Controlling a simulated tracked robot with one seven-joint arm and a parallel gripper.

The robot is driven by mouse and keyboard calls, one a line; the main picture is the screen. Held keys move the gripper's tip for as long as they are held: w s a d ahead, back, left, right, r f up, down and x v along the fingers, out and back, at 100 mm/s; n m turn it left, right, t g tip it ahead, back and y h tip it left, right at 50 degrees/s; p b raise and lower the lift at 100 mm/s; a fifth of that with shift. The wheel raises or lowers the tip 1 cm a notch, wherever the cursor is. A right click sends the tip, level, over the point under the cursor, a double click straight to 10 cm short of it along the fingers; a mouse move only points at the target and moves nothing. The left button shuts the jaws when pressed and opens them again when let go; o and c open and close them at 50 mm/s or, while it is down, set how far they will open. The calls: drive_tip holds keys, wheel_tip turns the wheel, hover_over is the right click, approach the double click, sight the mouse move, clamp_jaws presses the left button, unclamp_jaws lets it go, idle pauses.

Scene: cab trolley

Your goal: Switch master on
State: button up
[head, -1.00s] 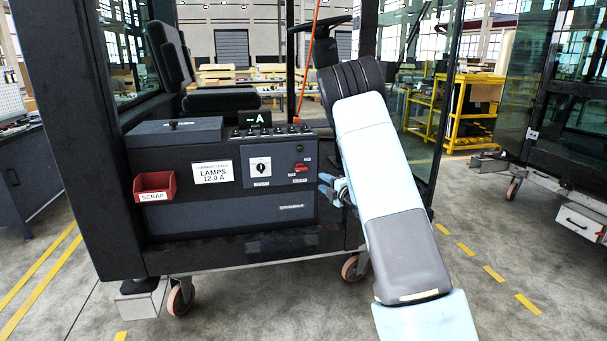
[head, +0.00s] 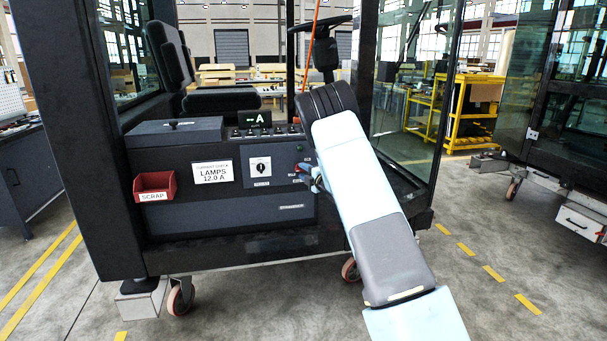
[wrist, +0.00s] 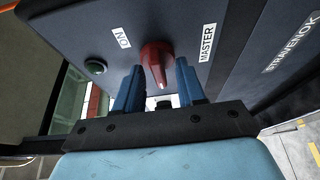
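The master switch is a red knob (wrist: 153,55) on the dark panel, between an ON label (wrist: 122,37) and a MASTER label (wrist: 207,42). In the wrist view its tapered end points down the picture, away from the ON label. My gripper (wrist: 160,68) is open, with one blue finger on each side of the knob and visible gaps beside it. I cannot tell how far the fingertips reach past the knob. In the head view my gripper (head: 313,178) is at the panel's right end and largely covers the knob.
A green button (wrist: 95,67) sits near the ON label. The panel also carries a black rotary switch (head: 261,167), a LAMPS 12.0 A card (head: 213,171) and a red scrap bin (head: 155,186). A lit display (head: 255,118) stands on top. Clear floor lies in front.

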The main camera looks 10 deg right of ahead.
drive_tip(key=shift+c, duration=0.4)
clamp_jaws()
drive_tip(key=shift+a, duration=0.2)
drive_tip(key=shift+d, duration=0.15)
